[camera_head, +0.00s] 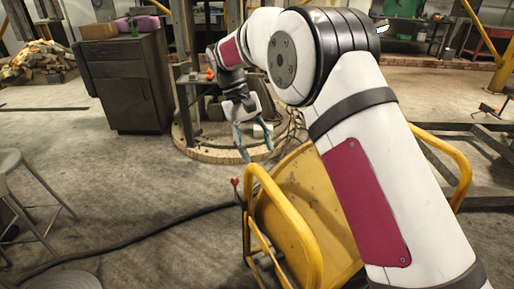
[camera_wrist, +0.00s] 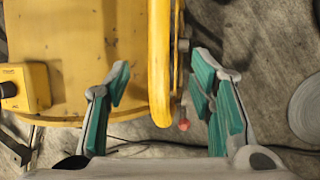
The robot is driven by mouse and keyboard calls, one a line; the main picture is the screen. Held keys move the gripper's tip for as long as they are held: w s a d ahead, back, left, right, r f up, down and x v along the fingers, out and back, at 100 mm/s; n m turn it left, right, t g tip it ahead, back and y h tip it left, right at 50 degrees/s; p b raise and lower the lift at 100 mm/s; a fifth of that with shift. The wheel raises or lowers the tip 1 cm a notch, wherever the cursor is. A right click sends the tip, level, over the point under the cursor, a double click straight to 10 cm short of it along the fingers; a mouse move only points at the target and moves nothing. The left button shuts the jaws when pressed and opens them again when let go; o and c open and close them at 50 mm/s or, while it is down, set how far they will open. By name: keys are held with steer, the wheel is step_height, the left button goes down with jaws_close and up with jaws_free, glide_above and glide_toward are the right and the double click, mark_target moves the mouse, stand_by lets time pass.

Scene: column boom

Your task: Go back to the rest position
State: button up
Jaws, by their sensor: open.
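My arm reaches out from the lower right of the head view, with my gripper (camera_head: 255,146) hanging at its far end, fingers downward. The gripper also shows in the wrist view (camera_wrist: 160,76). Its two green-padded fingers are wide apart, and I see nothing held between them. Beyond the fingers in the wrist view is a yellow machine with a yellow tube rail (camera_wrist: 160,70). A small red knob (camera_wrist: 183,125) shows beside that rail. In the head view my arm hides part of the yellow machine (camera_head: 290,205).
A dark cabinet (camera_head: 128,85) with a pink box (camera_head: 137,24) stands at the back left. Metal stools (camera_head: 12,162) are at the left edge. A round base (camera_head: 205,152) with uprights lies behind my gripper. A dark hose (camera_head: 130,240) crosses the floor. Floor at left centre is clear.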

steer(key=s+d+r+m+t+y, duration=0.2)
steer(key=s+d+r, duration=1.3)
steer(key=s, duration=0.2)
steer(key=s+d+f+m+t+y, duration=0.1)
steer(key=s+d+f, duration=0.1)
steer(key=s, duration=0.6)
steer(key=s+d+f+m+t, duration=0.1)
steer(key=s+d+f, duration=0.15)
steer(key=s, duration=0.45)
steer(key=s+d+f+m+t+y, duration=0.1)
steer(key=s+f, duration=0.1)
steer(key=s, duration=0.6)
step_height(320, 180, up, 15)
steer(key=t+p, duration=0.2)
steer(key=p, duration=1.1)
steer(key=shift+w+p, duration=0.3)
steer(key=shift+p, duration=0.05)
steer(key=shift+d, duration=0.1)
